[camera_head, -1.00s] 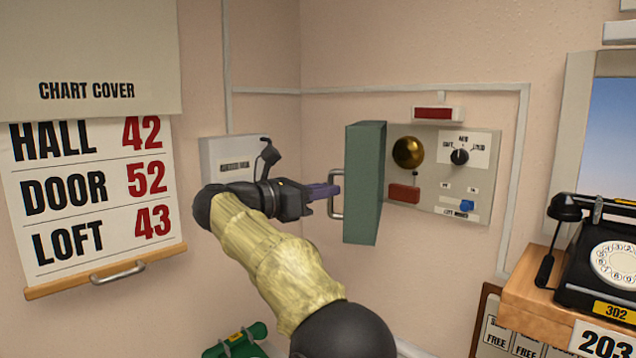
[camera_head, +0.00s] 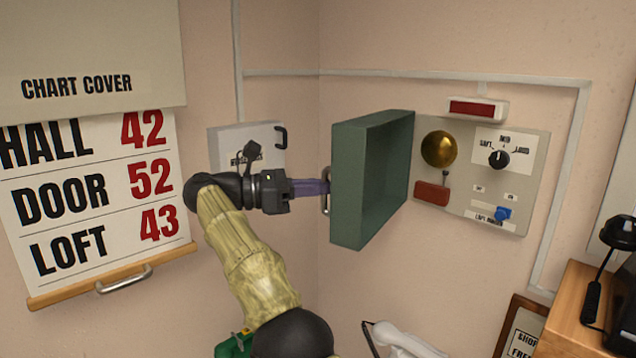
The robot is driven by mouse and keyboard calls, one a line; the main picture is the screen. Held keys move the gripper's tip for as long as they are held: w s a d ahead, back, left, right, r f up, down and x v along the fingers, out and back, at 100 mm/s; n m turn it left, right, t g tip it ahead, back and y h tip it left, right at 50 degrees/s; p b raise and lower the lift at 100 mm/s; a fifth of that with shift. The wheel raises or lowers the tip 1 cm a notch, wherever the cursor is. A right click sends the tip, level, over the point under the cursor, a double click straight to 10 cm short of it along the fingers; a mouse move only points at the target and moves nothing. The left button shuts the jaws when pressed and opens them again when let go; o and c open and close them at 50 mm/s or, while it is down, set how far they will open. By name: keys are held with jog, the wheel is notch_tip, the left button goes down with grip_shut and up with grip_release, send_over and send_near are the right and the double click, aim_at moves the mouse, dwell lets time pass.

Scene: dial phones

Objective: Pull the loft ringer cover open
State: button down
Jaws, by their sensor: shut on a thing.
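The loft ringer cover (camera_head: 365,180) is a green box-shaped door, swung out from the wall to the left of the ringer panel. Its hollow inner side faces right. The ringer panel (camera_head: 470,215) is uncovered and shows a brass bell (camera_head: 439,149), a red block (camera_head: 432,193), a black rotary knob (camera_head: 498,158) and a blue switch (camera_head: 503,213). The cover's metal handle (camera_head: 327,205) is on its left face. My gripper (camera_head: 318,187) reaches in from the left with its purple fingers shut on the handle. The fingertips are partly hidden at the handle.
A grey wall box (camera_head: 262,140) is behind my gripper. The number chart (camera_head: 90,195) hangs at the left, below the chart cover (camera_head: 85,50). A wooden shelf with a black phone (camera_head: 620,285) is at the lower right. A white handset (camera_head: 405,342) shows at the bottom.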

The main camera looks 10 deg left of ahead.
jog(key=shift+w+f, duration=0.2)
jog(key=shift+f, duration=0.1)
